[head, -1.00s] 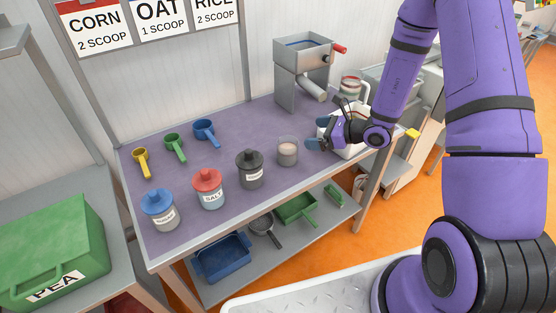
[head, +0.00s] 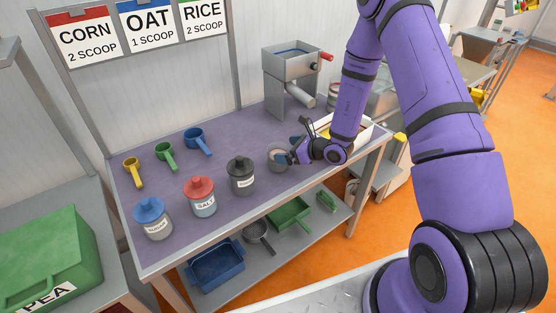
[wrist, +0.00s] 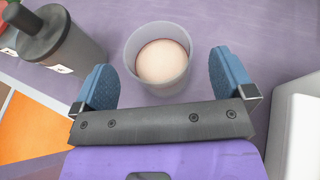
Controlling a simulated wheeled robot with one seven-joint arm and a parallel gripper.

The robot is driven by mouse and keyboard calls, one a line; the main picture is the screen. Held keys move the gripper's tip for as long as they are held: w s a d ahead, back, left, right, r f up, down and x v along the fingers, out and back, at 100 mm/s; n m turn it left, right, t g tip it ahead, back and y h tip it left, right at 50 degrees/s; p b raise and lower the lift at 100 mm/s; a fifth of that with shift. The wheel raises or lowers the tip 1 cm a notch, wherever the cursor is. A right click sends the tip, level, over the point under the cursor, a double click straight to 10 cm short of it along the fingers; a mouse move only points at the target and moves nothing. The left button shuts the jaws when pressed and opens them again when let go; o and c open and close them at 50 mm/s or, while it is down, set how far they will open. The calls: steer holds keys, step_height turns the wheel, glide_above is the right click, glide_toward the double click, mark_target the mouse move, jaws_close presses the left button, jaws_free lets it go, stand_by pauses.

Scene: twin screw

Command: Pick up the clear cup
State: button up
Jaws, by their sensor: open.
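The clear cup (wrist: 131,52) stands upright on the purple table top, with a pale, round filling inside. In the wrist view it lies just ahead of my gripper (wrist: 165,85), roughly centred between the two blue fingertips. My gripper is open and empty, with a finger to either side of the cup's near side. In the head view my gripper (head: 287,153) is at the right side of the cup (head: 274,161), and a blue finger hides part of the cup.
A dark lidded jar (head: 241,177) stands left of the cup, with a red-lidded salt jar (head: 200,197) and blue-lidded jar (head: 152,219) beyond. Three coloured scoops lie behind. A metal hopper (head: 290,75) stands at the back. A white container (wrist: 300,130) is close on the right.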

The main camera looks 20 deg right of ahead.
mark_target(270, 148)
steer(key=x, duration=0.4)
steer(key=shift+a+r, duration=0.1)
steer(key=shift+r, duration=0.05)
steer(key=c, duration=1)
steer(key=shift+c, duration=0.2)
steer(key=shift+r, duration=0.2)
